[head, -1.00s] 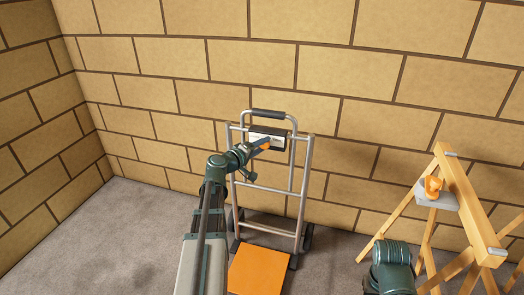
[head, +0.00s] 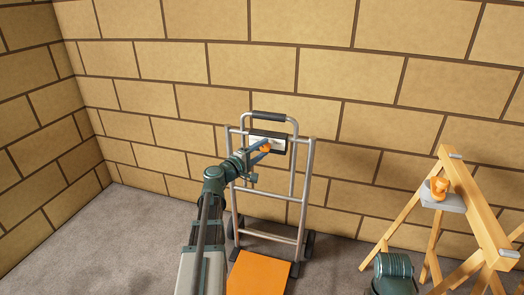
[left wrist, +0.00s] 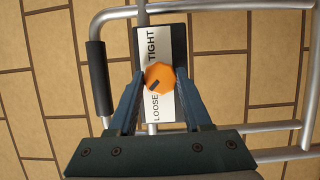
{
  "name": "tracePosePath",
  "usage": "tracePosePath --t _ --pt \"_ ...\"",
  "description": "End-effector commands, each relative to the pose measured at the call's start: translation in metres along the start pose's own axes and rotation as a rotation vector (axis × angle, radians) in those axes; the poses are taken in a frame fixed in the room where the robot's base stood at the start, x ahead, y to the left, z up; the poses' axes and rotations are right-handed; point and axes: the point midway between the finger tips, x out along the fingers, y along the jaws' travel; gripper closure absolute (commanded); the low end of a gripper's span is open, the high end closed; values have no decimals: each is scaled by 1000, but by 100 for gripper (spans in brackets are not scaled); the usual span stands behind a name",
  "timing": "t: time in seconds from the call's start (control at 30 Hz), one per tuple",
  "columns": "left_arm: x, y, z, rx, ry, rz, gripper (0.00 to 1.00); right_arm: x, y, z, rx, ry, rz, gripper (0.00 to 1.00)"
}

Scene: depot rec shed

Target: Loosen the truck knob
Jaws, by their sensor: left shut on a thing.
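The orange knob (head: 267,148) sits on a black and white panel (head: 279,146) near the top of a grey hand truck (head: 309,182). In the left wrist view the knob (left wrist: 159,77) has a dark pointer mark toward the lower left, on the side of the word LOOSE. The word TIGHT is above it on the panel (left wrist: 153,38). My left gripper (left wrist: 159,74) is shut on the knob, one finger on each side; it also shows in the head view (head: 265,146). My right gripper is not in view.
An orange plate (head: 258,273) is at the truck's foot. A wooden sawhorse (head: 470,205) stands at the right with an orange item (head: 439,188) on a grey block. A block wall (head: 150,90) is close behind. Grey floor at the left is clear.

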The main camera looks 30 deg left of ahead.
Motion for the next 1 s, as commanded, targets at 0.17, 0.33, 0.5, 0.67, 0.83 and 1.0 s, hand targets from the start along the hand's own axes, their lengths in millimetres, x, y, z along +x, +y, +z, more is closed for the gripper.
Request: tracePosePath --t 0.17,0.33,0.5,0.67,0.83,1.0 --pt "-1 0 1 0 0 -1 100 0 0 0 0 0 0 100" --pt "-1 0 1 0 0 -1 38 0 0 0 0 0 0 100" --pt "0 0 0 0 0 -1 20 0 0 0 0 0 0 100" --pt "0 0 0 0 0 0 20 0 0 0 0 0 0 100" --pt "-8 0 1 0 1 0 20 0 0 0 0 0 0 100" --pt "-39 0 2 0 3 0 20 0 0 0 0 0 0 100"
